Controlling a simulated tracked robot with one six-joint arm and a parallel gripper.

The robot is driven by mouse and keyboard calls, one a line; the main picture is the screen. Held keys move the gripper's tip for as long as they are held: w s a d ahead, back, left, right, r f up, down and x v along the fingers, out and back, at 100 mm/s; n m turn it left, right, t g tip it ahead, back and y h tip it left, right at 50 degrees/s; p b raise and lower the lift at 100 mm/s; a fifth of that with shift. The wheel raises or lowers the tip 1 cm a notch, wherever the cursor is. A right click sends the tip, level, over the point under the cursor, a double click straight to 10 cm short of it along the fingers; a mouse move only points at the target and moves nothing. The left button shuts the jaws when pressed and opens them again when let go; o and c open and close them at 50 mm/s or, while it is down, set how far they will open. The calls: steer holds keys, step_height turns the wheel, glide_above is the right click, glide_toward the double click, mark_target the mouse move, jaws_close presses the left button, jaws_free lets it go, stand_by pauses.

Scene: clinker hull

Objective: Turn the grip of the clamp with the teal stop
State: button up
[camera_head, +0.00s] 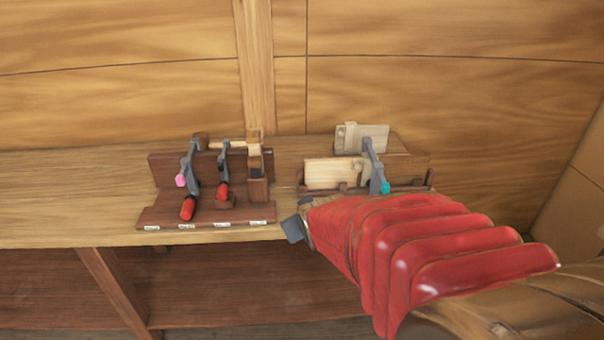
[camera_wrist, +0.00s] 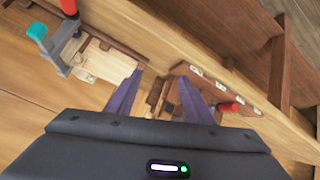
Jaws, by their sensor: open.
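The clamp (camera_head: 372,160) with the teal stop (camera_head: 385,187) is fixed over pale wooden blocks on the right of the bench. In the wrist view its grey frame (camera_wrist: 53,54) and teal stop (camera_wrist: 37,31) are at the upper left. Its red grip (camera_wrist: 68,7) is cut by the top edge there; in the head view my red-sleeved arm hides it. My gripper (camera_wrist: 160,76) is open, with two purple fingers apart and nothing between them. It is to one side of the clamp, apart from the grip. In the head view, only a grey part of my gripper (camera_head: 293,228) shows.
A wooden upright (camera_head: 256,70) stands behind. The bench's left end is clear.

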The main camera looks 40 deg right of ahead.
steer(key=s+d+f+t+h, duration=0.1)
steer(key=d+f, duration=0.3)
steer(key=d, duration=0.3)
steer(key=s+d+f+t+h, duration=0.1)
steer(key=d+f+t, duration=0.1)
steer(key=d+f, duration=0.45)
steer(key=s+d+f+m+t+h, duration=0.2)
steer(key=s+d, duration=0.5)
steer(key=s, duration=0.4)
steer(key=shift+s+f+m+t+h, duration=0.25)
steer(key=shift+m+t+h, duration=0.25)
steer(key=shift+t+h, duration=0.15)
steer(key=shift+w, duration=0.1)
steer(key=x, duration=1.3)
steer(key=shift+w+d, duration=0.15)
steer(key=shift+w, duration=0.2)
steer(key=shift+c, duration=0.5)
